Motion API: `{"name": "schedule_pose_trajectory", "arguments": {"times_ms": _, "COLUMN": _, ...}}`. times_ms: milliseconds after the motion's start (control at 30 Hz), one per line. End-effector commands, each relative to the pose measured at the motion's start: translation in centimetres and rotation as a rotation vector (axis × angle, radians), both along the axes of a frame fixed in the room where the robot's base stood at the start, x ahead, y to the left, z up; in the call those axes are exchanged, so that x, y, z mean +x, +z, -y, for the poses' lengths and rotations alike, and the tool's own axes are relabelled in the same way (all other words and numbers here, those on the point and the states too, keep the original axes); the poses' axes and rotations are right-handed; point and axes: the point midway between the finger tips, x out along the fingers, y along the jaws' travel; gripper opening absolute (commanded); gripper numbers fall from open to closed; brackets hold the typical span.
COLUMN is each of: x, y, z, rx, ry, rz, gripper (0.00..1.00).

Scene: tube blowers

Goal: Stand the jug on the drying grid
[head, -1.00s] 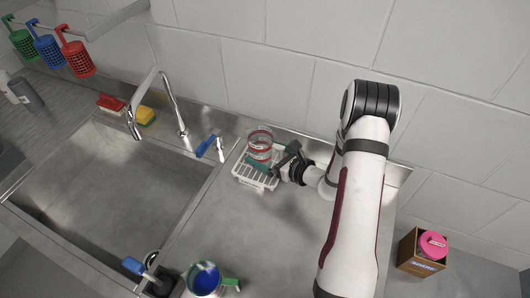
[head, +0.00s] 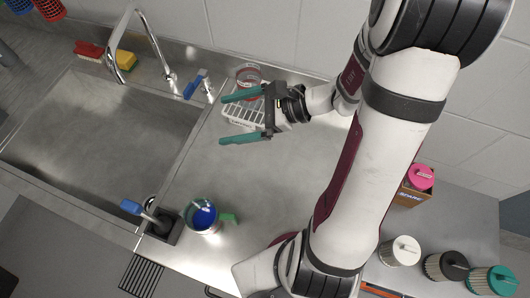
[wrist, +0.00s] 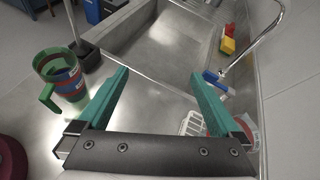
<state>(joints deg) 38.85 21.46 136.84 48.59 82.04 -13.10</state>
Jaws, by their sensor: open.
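A jug (head: 203,216) with a green handle and blue showing inside stands upright on the steel counter near the sink's front right corner. In the wrist view this jug (wrist: 63,76) shows a green rim and blue and red bands, left of my jaws. The white drying grid (head: 232,117) lies on the counter by the wall, partly hidden behind my gripper. A clear vessel (head: 247,74) with red bands is at the grid's far side; its base is hidden. My gripper (head: 222,120), with teal fingers, is open and empty, apart from the jug.
The sink (head: 100,135) lies to the left, with a tap (head: 165,60) behind it. A blue-handled brush in a dark holder (head: 158,222) stands close left of the jug. Several lidded canisters (head: 445,266) stand at the right. The counter between grid and jug is clear.

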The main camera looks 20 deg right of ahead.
Motion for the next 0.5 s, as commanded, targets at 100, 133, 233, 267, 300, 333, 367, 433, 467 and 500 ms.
{"name": "schedule_pose_trajectory", "arguments": {"times_ms": 100, "x": -8.7, "y": 2.9, "z": -6.8, "rx": -0.331, "ry": 0.565, "rz": 0.085, "gripper": 1.00}}
{"name": "schedule_pose_trajectory", "arguments": {"times_ms": 133, "x": -10.9, "y": 3.1, "z": -7.2, "rx": -0.425, "ry": 0.687, "rz": 0.108, "gripper": 1.00}}
{"name": "schedule_pose_trajectory", "arguments": {"times_ms": 233, "x": -15.9, "y": 3.3, "z": -6.1, "rx": -0.721, "ry": 0.994, "rz": 0.186, "gripper": 1.00}}
{"name": "schedule_pose_trajectory", "arguments": {"times_ms": 267, "x": -16.7, "y": 3.4, "z": -5.4, "rx": -0.797, "ry": 1.055, "rz": 0.210, "gripper": 1.00}}
{"name": "schedule_pose_trajectory", "arguments": {"times_ms": 300, "x": -17.5, "y": 3.4, "z": -4.6, "rx": -0.882, "ry": 1.116, "rz": 0.236, "gripper": 1.00}}
{"name": "schedule_pose_trajectory", "arguments": {"times_ms": 333, "x": -17.8, "y": 3.5, "z": -4.1, "rx": -0.933, "ry": 1.148, "rz": 0.254, "gripper": 1.00}}
{"name": "schedule_pose_trajectory", "arguments": {"times_ms": 367, "x": -18.0, "y": 3.6, "z": -3.6, "rx": -0.974, "ry": 1.173, "rz": 0.266, "gripper": 1.00}}
{"name": "schedule_pose_trajectory", "arguments": {"times_ms": 433, "x": -18.3, "y": 3.7, "z": -3.0, "rx": -1.030, "ry": 1.204, "rz": 0.282, "gripper": 1.00}}
{"name": "schedule_pose_trajectory", "arguments": {"times_ms": 467, "x": -18.3, "y": 3.7, "z": -2.8, "rx": -1.040, "ry": 1.209, "rz": 0.285, "gripper": 1.00}}
{"name": "schedule_pose_trajectory", "arguments": {"times_ms": 500, "x": -18.3, "y": 3.7, "z": -2.8, "rx": -1.045, "ry": 1.213, "rz": 0.285, "gripper": 1.00}}
